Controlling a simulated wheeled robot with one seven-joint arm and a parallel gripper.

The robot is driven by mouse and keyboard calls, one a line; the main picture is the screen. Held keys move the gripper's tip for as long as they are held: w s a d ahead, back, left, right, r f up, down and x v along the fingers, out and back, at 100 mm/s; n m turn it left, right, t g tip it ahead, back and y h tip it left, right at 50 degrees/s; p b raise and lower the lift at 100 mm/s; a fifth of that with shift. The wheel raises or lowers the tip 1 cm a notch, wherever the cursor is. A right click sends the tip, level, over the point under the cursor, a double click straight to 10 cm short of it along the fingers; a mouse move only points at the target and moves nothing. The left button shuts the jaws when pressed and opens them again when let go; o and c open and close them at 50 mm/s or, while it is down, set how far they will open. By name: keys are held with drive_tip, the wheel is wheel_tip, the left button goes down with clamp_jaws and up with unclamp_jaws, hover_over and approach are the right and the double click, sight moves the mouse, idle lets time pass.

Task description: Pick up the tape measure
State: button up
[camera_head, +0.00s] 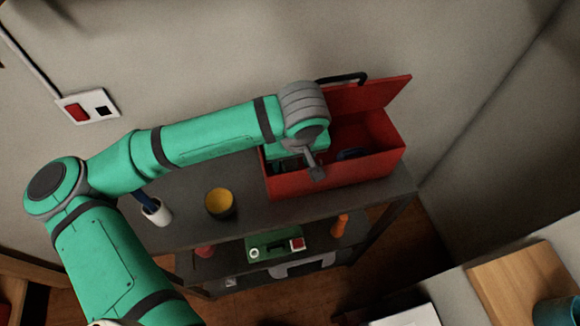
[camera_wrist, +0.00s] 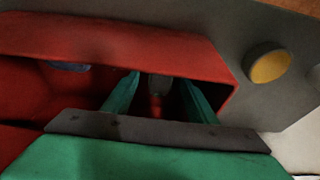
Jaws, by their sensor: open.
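No thing here can be named the tape measure with certainty. A small grey and red object (camera_wrist: 157,88) lies in shadow inside the red toolbox (camera_head: 362,174), between my fingers in the wrist view; its kind is hard to tell. My gripper (camera_wrist: 160,80) is open, its two green fingers reaching down into the left end of the toolbox, on either side of that object. I see no contact. In the head view my wrist hides most of the gripper and that end of the box. A blue object (camera_head: 352,154) lies farther right inside; it also shows in the wrist view (camera_wrist: 68,66).
The toolbox stands on a dark shelf (camera_head: 185,238), its lid (camera_head: 372,94) raised at the back. A yellow round container (camera_head: 220,203) and a white cup (camera_head: 157,212) stand to its left. A green box (camera_head: 273,245) and an orange item (camera_head: 339,225) are below.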

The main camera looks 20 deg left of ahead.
sight(291, 164)
drive_tip(key=shift+x, duration=1.7)
clamp_jaws()
drive_tip(key=shift+r, duration=0.15)
